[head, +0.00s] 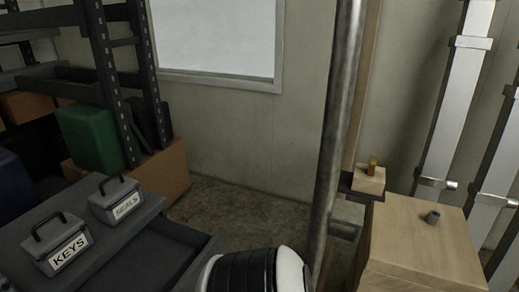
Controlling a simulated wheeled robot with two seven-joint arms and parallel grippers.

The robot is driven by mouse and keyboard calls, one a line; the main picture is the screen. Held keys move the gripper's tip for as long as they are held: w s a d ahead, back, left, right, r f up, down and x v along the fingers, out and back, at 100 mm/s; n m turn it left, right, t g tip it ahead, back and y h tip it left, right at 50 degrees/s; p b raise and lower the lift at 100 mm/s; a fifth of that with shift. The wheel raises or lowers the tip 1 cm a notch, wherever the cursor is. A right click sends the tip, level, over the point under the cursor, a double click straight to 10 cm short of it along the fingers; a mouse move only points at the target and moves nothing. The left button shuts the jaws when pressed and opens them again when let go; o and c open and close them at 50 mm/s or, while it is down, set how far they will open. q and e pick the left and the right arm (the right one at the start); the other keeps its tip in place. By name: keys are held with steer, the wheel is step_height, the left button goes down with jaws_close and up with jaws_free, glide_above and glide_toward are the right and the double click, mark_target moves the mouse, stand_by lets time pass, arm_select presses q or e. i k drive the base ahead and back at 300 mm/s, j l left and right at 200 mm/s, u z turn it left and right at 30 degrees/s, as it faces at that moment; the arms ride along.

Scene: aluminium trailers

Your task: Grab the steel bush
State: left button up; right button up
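A small grey metal cylinder (433,217), which looks like the steel bush, sits on top of the pale wooden box (422,238) at the right. It stands alone near the middle of the box top, with clear surface around it. Neither of my grippers is in view. A white and black rounded part at the bottom centre looks like a link of my own arm; it is apart from the bush, to its lower left.
A brass-coloured piece (372,163) stands on a small wooden block (369,180) behind the box. A vertical metal pole (335,130) rises left of the box. A dark cabinet (140,245) with KEYS (58,246) and SEALS (116,200) boxes stands left.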

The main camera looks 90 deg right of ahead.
mark_target(433, 216)
steer(key=z, duration=4.15)
steer(key=u, duration=0.3)
steer(key=i+l+u, duration=0.1)
steer(key=l+u, duration=0.15)
steer(key=u, duration=0.2)
steer(key=i+l+u, duration=0.1)
steer(key=l+u, duration=0.5)
steer(key=u, duration=0.25)
steer(key=l+u, duration=0.4)
steer(key=j, duration=0.1)
